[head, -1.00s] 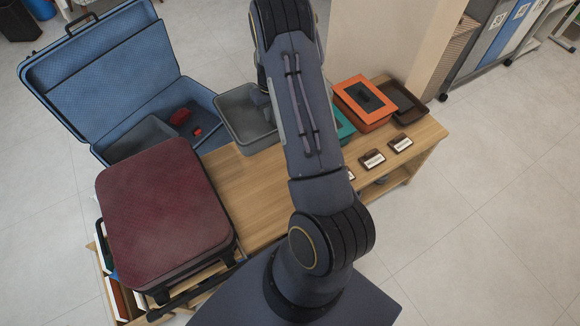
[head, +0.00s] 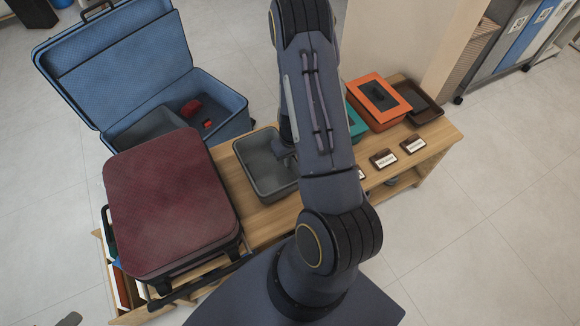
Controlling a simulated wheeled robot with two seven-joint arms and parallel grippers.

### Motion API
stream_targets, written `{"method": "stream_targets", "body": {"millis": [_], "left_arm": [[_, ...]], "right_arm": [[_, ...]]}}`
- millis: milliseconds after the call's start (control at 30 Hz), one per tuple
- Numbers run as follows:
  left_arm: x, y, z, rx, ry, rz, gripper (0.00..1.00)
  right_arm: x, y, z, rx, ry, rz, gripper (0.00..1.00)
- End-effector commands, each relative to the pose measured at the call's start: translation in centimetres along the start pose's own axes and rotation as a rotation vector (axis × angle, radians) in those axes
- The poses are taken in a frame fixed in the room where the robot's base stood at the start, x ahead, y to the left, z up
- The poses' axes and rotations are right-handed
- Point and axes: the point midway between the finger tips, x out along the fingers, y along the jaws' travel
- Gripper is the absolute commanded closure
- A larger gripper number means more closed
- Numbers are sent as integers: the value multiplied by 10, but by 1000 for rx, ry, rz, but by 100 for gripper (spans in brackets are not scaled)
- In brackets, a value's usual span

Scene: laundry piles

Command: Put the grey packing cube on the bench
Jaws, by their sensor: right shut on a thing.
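The grey packing cube (head: 252,170) is an open-topped, empty-looking grey bin. It is upright over the wooden bench (head: 257,219), between the maroon suitcase and my right arm. I cannot tell whether its base touches the wood. My right gripper (head: 283,152) is shut on the cube's right side; the fingertips are partly hidden by my right arm, which also covers the middle of the bench. A second grey bin (head: 150,130) sits inside the open blue suitcase. My left gripper is not in view.
The maroon suitcase (head: 170,205) fills the bench's left end, and the open blue suitcase (head: 215,92) stands behind, with red items inside. Right of my arm are a teal box (head: 356,122), an orange box (head: 379,98), a brown tray (head: 426,109) and small labels (head: 384,158).

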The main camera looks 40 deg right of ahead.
Motion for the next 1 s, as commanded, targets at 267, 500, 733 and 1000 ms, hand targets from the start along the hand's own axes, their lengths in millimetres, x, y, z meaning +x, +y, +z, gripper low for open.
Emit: {"method": "stream_targets", "body": {"millis": [267,500,733,1000], "left_arm": [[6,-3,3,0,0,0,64],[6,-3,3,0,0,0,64],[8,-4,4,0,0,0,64],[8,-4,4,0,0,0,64]], "right_arm": [[37,0,7,2,-4,-1,100],[37,0,6,1,-1,0,100],[40,0,6,1,-1,0,82],[40,0,6,0,-2,0,72]]}}
